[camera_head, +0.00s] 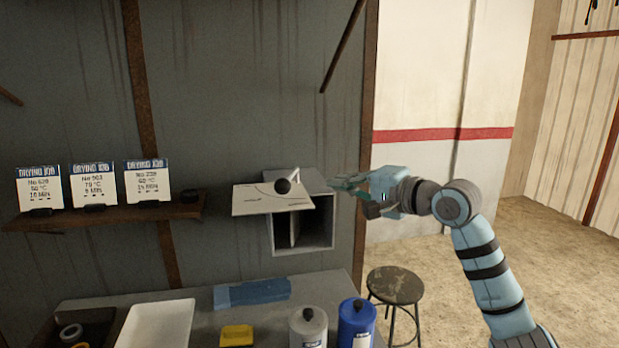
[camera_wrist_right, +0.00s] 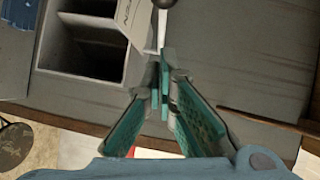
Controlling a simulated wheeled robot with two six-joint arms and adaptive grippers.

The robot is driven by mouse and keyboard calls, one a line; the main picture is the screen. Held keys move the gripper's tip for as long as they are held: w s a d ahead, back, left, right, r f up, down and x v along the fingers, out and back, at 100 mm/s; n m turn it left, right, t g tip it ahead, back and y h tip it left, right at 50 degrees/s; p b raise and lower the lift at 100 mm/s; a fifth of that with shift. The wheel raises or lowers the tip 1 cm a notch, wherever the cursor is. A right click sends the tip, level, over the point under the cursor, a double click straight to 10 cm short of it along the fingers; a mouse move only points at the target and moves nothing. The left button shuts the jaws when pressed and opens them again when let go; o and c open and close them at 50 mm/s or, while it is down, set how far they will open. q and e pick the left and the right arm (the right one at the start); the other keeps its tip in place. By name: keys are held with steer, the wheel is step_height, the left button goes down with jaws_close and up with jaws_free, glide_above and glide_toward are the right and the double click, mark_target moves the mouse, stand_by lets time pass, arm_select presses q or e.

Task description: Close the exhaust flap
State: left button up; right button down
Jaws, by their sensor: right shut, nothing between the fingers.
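The exhaust flap (camera_head: 262,203) is a pale panel that stands out over the front of a grey wall box (camera_head: 319,246), so the box's opening shows below it. A dark ball knob (camera_head: 283,186) with a light lever (camera_head: 295,174) sits at the flap. My right gripper (camera_head: 340,186) is shut and empty, just right of the box near the flap's height. In the right wrist view the shut fingertips (camera_wrist_right: 161,88) point toward the lever (camera_wrist_right: 162,28) and knob (camera_wrist_right: 166,3); contact cannot be told. The flap (camera_wrist_right: 131,20) and open box (camera_wrist_right: 85,50) are beside them. My left gripper is out of view.
A shelf (camera_head: 120,216) with several drying-job cards is on the wall at left. Below is a bench (camera_head: 262,310) with a white tray (camera_head: 158,325), a blue item (camera_head: 252,293), a yellow item (camera_head: 236,335) and bottles (camera_head: 356,325). A stool (camera_head: 395,284) stands at right.

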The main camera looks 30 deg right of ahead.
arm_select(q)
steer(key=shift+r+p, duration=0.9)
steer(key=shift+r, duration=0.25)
arm_select(e)
steer(key=shift+w+a+f, duration=0.25)
steer(key=shift+w+a, duration=0.55)
steer(key=shift+w, duration=0.1)
steer(key=shift+w+a+f, duration=0.2)
steer(key=shift+w+a, duration=0.65)
steer(key=shift+w, duration=0.1)
steer(key=shift+w+a+f, duration=0.25)
steer(key=shift+w+a, duration=0.55)
steer(key=shift+w, duration=0.1)
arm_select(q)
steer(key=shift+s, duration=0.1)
